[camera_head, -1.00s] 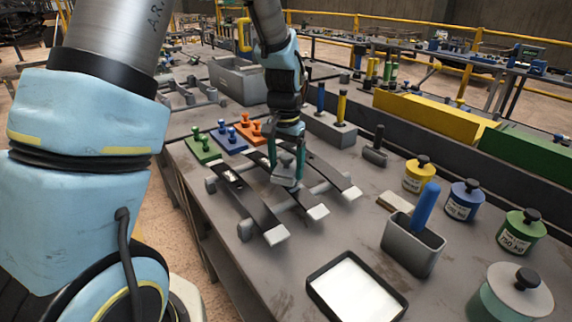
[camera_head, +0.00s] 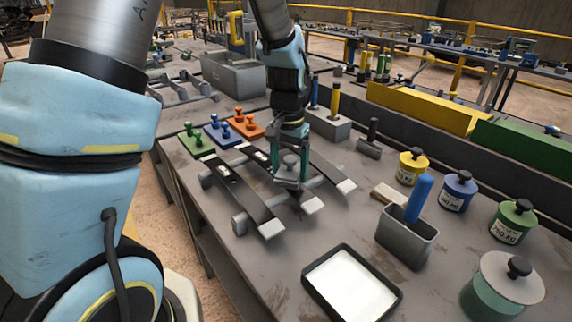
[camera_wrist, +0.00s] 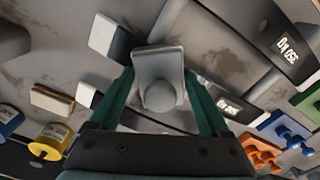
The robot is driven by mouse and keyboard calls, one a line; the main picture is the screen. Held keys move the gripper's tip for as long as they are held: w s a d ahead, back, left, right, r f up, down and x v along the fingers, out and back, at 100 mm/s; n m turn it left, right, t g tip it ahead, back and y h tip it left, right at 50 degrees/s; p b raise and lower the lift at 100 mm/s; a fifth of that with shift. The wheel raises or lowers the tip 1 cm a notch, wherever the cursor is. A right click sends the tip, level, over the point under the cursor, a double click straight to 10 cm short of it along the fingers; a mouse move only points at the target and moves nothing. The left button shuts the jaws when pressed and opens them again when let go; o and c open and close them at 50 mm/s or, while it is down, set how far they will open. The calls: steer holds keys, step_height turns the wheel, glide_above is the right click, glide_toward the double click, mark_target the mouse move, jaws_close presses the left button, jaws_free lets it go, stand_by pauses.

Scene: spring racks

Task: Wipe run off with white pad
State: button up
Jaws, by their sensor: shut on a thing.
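A small pale cream-white block (camera_head: 389,195), likely the white pad, lies on the bench behind the grey holder; it also shows at left in the wrist view (camera_wrist: 52,100). My gripper (camera_head: 289,160) is over the dark leaf-spring bars, away from that block. Its green fingers are shut on a grey knobbed block (camera_wrist: 160,66), whose round knob faces the wrist camera. I cannot tell whether this block touches the bar below. Brownish stains (camera_wrist: 200,22) mark the bench near the bars. Which mark is the run is unclear.
A black-rimmed tray (camera_head: 391,305) with a white inside stands in front. A grey holder (camera_head: 408,240) with a blue handle stands right of the bars. Yellow (camera_head: 411,169), blue (camera_head: 458,192) and green (camera_head: 512,223) weights line the right. Coloured knobbed plates (camera_head: 196,146) lie left.

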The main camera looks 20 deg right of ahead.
mark_target(295, 174)
steer(key=shift+s+d+f, duration=0.15)
steer(key=shift+s, duration=0.4)
steer(key=shift+s+d+f, duration=0.1)
steer(key=shift+s, duration=0.4)
steer(key=shift+w+a+r+p, duration=0.15)
steer(key=shift+w+a+p, duration=0.1)
steer(key=shift+w, duration=0.45)
steer(key=shift+w+a+r+p, duration=0.1)
steer(key=shift+w+r+p, duration=0.1)
steer(key=shift+w, duration=0.45)
steer(key=shift+w+a, duration=0.25)
steer(key=shift+w, duration=0.55)
steer(key=shift+w+a, duration=0.2)
steer(key=shift+w, duration=0.55)
steer(key=shift+s+d+f, duration=0.1)
steer(key=shift+s+d, duration=0.2)
steer(key=shift+s, duration=0.65)
steer(key=shift+s+d+f, duration=0.15)
steer(key=shift+s+d, duration=0.1)
steer(key=shift+s, duration=0.75)
steer(key=shift+s+d+f, duration=0.1)
steer(key=shift+s+d, duration=0.2)
steer(key=shift+s, duration=0.65)
steer(key=shift+r+p, duration=2.45)
steer(key=shift+r, duration=0.6)
steer(key=shift+r, duration=0.1)
